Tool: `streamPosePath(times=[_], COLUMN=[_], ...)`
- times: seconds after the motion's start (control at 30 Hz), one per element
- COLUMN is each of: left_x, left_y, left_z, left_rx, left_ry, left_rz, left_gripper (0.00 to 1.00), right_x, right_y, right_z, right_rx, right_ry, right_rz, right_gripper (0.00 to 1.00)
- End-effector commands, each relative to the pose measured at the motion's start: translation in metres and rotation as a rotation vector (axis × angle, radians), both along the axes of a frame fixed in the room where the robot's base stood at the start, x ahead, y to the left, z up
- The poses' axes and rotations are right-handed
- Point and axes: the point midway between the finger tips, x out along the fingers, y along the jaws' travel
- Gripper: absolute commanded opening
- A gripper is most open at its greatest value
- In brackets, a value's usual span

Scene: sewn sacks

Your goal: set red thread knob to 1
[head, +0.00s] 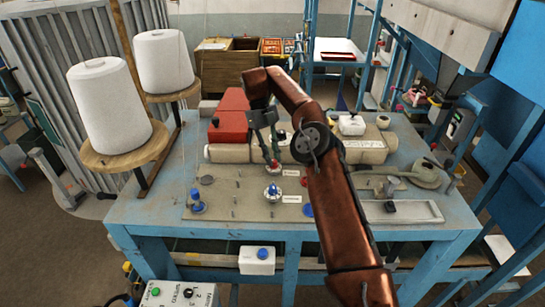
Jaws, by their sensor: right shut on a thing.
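My right gripper (272,160) reaches over the blue table from the right and points down. It is shut on the red thread knob (274,166), which stands near the back of a tan plate (233,207) on the table. The fingers cover much of the knob, so its setting cannot be read. A white label (291,173) lies just right of the knob. My left gripper is not in view.
A blue-topped knob (272,191) stands in front of the red one, and another blue knob (197,205) is at left. A red sewing machine cover (229,117) is behind. White thread cones (108,108) stand at left.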

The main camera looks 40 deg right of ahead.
Motion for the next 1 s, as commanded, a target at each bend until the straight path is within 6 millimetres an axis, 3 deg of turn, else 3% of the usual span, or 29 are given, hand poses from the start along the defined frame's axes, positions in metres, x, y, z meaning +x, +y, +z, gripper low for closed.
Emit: streamPosePath(times=[0.4,1.0], left_x=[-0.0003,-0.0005], left_y=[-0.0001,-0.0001], left_z=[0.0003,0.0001], left_rx=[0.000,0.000], left_ry=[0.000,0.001], left_rz=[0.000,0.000], left_gripper=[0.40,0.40], right_x=[0.0012,0.0007], right_y=[-0.0034,-0.0036], right_z=[0.0024,0.0012], right_rx=[-0.002,-0.001], right_ry=[-0.009,-0.007], right_rz=[-0.244,-0.299], right_gripper=[0.00,0.00])
